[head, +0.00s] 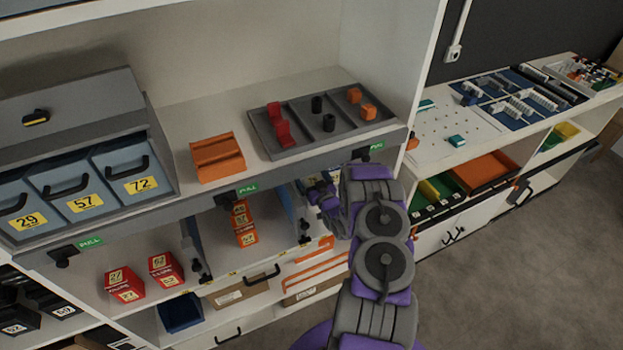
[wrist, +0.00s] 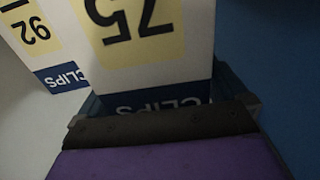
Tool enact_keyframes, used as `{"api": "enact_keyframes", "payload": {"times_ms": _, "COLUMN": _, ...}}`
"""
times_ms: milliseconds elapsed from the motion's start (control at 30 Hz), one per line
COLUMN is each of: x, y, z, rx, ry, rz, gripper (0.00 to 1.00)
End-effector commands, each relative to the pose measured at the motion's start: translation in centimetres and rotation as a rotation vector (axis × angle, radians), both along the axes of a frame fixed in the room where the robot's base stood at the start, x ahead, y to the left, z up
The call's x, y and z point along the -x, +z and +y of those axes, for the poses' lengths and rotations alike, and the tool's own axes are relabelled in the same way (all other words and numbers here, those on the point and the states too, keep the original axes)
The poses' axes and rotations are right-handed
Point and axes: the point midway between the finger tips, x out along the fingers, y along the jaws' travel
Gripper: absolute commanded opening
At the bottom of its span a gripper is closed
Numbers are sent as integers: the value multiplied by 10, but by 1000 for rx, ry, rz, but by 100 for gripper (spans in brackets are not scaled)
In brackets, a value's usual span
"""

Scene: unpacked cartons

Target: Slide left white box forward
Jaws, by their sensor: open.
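Two white boxes with yellow labels and blue CLIPS bands show upside down in the wrist view. The box numbered 75 (wrist: 150,75) fills the middle; the box numbered 92 (wrist: 38,32) stands to its left in the picture. My gripper (wrist: 160,125) is open, its dark pad and purple body spanning the bottom, close to the lower edge of box 75. I cannot tell whether it touches the box. In the head view my gripper (head: 325,195) reaches into the shelf under the upper board, and my arm hides most of that spot.
Above are a grey tray (head: 345,142) with red, black and orange pieces and an orange block (head: 217,158). Blue drawers (head: 75,192) stand at left. Red boxes (head: 126,284) and orange boxes (head: 244,224) sit on the lower shelf. The floor (head: 530,270) at right is clear.

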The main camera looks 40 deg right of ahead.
Motion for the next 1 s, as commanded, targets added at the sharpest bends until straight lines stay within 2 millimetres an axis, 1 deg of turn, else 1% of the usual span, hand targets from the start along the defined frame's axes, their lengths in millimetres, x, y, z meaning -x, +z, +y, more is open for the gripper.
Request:
{"api": "enact_keyframes", "payload": {"times_ms": 233, "x": 0, "y": 0, "z": -1, "rx": -1, "ry": 1, "rz": 1, "gripper": 100}}
{"api": "enact_keyframes", "payload": {"times_ms": 867, "x": 0, "y": 0, "z": -1, "rx": 0, "ry": 1, "rz": 1, "gripper": 40}}
{"api": "enact_keyframes", "payload": {"times_ms": 900, "x": 0, "y": 0, "z": -1, "rx": 0, "ry": 1, "rz": 1, "gripper": 38}}
{"api": "enact_keyframes", "payload": {"times_ms": 1000, "x": 0, "y": 0, "z": 0, "rx": 0, "ry": 1, "rz": 1, "gripper": 38}}
